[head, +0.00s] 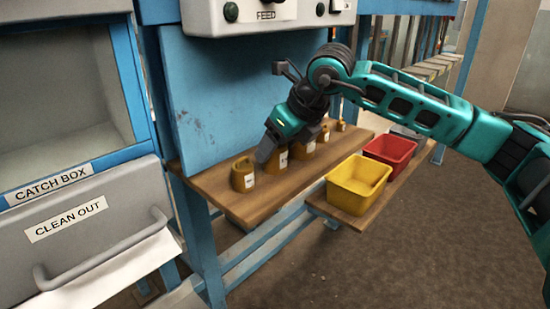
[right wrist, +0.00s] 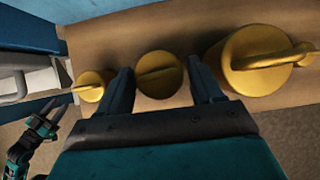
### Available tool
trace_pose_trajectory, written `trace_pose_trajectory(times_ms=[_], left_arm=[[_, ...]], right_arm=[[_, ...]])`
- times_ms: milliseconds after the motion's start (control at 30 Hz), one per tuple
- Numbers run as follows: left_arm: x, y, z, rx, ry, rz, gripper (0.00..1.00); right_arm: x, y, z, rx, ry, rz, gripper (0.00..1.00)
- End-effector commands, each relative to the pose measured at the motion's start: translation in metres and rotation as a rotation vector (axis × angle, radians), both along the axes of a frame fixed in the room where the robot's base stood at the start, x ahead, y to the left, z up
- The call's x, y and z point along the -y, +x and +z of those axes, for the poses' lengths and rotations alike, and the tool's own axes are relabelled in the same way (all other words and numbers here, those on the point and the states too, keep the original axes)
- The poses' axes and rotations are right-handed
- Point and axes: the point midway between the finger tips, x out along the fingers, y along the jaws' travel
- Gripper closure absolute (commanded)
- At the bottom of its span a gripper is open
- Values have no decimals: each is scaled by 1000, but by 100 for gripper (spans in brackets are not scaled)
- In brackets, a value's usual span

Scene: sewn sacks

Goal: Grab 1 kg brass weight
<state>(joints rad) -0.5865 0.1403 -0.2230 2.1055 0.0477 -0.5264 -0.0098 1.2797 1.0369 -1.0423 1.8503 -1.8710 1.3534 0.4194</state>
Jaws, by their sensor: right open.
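Several brass weights with ring tops and white labels stand in a row on a wooden shelf (head: 215,185); the labels are too small to read, so I cannot tell which is 1 kg. My right gripper (head: 268,150) is open above the row and partly hides it. In the right wrist view, a mid-sized brass weight (right wrist: 160,72) lies between the open fingers of my right gripper (right wrist: 163,88), with no clear contact. A smaller weight (right wrist: 91,85) is left of them and a larger one (right wrist: 255,62) right. My left gripper (right wrist: 45,118) shows small at the lower left.
A yellow bin (head: 358,183) and a red bin (head: 390,151) stand on a lower wooden shelf to the right. A blue panel (head: 215,95) rises behind the weights, with a control box (head: 265,18) above. The floor at the lower right is clear.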

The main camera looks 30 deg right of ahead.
Motion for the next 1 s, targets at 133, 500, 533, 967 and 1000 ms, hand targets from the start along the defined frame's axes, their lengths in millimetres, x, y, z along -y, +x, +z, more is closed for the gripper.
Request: trace_pose_trajectory(times_ms=[133, 500, 533, 967, 1000], left_arm=[[1, -1, -3, -7, 1, -5, 57], [1, 1, 1, 4, 1, -6, 57], [1, 1, 1, 4, 1, -6, 57], [1, 2, 1, 7, 1, -6, 57], [1, 2, 1, 7, 2, -6, 57]], right_arm=[[-3, 8, -13, 0, -1, 0, 34], [-2, 7, -12, 1, -1, 0, 52], [-2, 7, -12, 1, -1, 0, 55], [-2, 7, -11, 2, -1, 0, 96], [-2, 7, -11, 2, -1, 0, 100]])
